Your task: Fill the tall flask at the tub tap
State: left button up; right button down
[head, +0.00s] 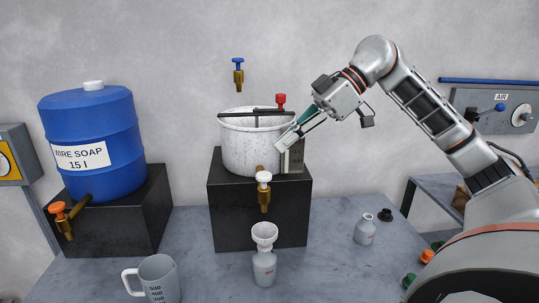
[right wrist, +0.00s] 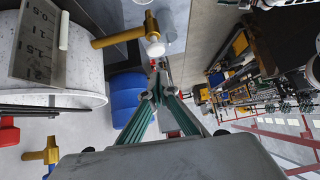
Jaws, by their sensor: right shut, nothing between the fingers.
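The white speckled tub (head: 250,148) stands on a black block at the back middle. Its brass tap (head: 264,196) with a white handle points down at the front; it also shows in the right wrist view (right wrist: 118,36). No stream is visible. A clear flask with a grey label (head: 264,270), probably the tall one, stands upright below the tap with a white funnel (head: 264,233) in its mouth. My right gripper (head: 286,142) is shut and empty beside the tub's right side, above the tap; its fingertips meet in the right wrist view (right wrist: 160,92). My left gripper is out of view.
A scale plate (head: 293,158) stands at the tub's right. A blue soap barrel (head: 90,140) and a measuring jug (head: 158,280) are left. Another flask (head: 365,230) and a black cap (head: 385,214) stand right.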

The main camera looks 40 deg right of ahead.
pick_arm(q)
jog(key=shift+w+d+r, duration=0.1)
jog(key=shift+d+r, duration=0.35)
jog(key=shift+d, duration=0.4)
pick_arm(e)
jog(key=v, duration=0.6)
jog(key=shift+d, duration=0.35)
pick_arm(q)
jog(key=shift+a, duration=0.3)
pick_arm(e)
jog(key=shift+s, duration=0.1)
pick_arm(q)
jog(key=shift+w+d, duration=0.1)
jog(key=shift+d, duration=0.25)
